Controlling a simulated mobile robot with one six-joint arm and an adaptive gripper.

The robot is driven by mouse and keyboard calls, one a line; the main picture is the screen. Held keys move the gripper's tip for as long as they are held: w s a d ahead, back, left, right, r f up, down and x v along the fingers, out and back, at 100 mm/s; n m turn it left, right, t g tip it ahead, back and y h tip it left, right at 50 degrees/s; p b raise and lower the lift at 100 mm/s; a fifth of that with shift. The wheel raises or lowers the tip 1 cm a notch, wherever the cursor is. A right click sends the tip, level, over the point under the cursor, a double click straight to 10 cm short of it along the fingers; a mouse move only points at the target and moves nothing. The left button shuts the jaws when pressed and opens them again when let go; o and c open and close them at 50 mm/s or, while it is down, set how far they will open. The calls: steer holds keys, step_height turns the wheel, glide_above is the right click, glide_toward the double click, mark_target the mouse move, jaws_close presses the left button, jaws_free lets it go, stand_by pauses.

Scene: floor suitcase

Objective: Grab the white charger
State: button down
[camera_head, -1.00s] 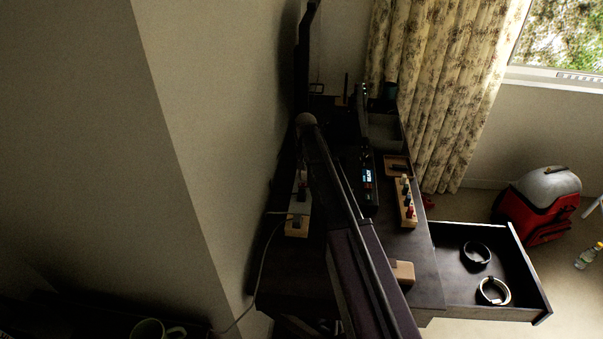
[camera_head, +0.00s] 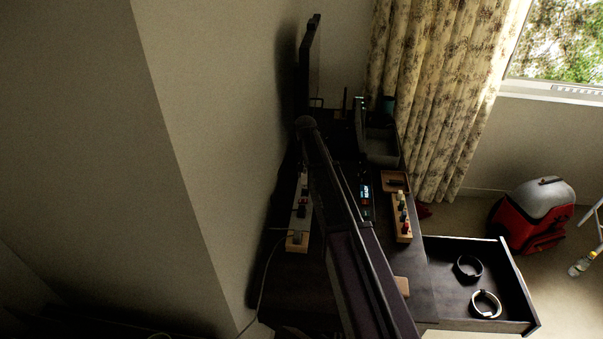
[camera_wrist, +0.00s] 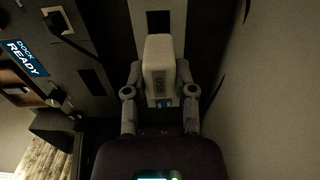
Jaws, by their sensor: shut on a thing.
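The white charger (camera_wrist: 158,68), a pale upright block with USB lettering on its side, is in the middle of the wrist view. My gripper (camera_wrist: 158,78) is shut on it, with one finger on each side. Behind it in the wrist view is a pale power strip with dark sockets (camera_wrist: 159,22). The strip also shows on the left side of the dark desk in the head view (camera_head: 298,238). My arm crosses the desk in the head view, and I cannot make out the charger there.
A dock with a READY display (camera_head: 366,190) stands on the desk (camera_head: 415,262). A wooden block with several knobs (camera_head: 402,220) is right of it. An open drawer (camera_head: 455,305) holds two rings. The wall is close on the desk's left. A red and grey case (camera_head: 535,215) stands on the floor.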

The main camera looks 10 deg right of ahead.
steer(key=shift+r+p, duration=1.25)
steer(key=shift+r, duration=0.45)
